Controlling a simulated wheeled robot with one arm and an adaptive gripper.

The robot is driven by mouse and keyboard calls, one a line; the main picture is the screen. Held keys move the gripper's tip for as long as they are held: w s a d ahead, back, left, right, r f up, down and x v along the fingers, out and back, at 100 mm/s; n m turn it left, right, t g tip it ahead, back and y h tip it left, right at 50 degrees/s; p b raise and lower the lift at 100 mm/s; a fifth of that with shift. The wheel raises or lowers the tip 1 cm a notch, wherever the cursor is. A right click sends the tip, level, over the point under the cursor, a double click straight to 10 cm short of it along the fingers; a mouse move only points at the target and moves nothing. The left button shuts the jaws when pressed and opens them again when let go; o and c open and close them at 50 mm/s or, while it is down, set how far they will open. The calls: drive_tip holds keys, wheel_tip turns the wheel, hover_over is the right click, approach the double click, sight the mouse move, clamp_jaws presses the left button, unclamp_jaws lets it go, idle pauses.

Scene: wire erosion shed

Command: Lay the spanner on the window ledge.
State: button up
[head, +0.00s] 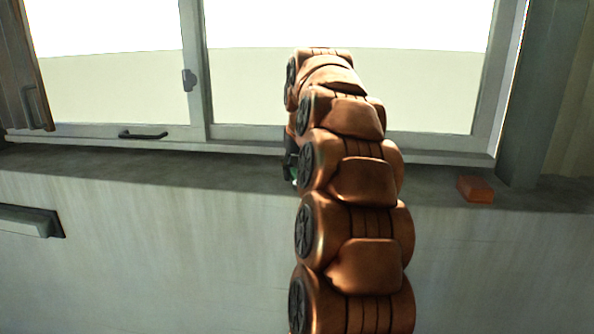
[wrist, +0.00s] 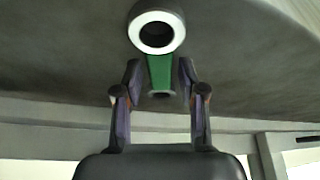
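The spanner has a green handle (wrist: 160,72) and a pale ring end (wrist: 157,49). In the wrist view the ring points to the top and a smaller end lies between the fingers. My gripper (wrist: 160,78) has one finger on each side of the handle, with narrow gaps showing, so it looks open. The window ledge (wrist: 60,60) is the dark surface behind the spanner. In the head view the ledge (head: 120,167) runs below the window. A bit of green spanner (head: 293,174) shows there beside my arm, close to the ledge; my arm hides the rest. Exact contact with the ledge is unclear.
An orange-red block (head: 475,188) sits on the ledge at the right. The window frame (head: 196,70) with its handle (head: 143,135) rises behind the ledge. A grey fixture (head: 28,220) sticks out of the wall at the lower left. The ledge's left part is clear.

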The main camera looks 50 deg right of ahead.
drive_tip(key=shift+o, duration=0.7)
drive_tip(key=shift+r, duration=0.2)
drive_tip(key=shift+b+v, duration=1.1)
drive_tip(key=shift+v, duration=2.35)
drive_tip(key=p+v, duration=0.2)
drive_tip(key=v, duration=0.3)
drive_tip(key=shift+p, duration=0.4)
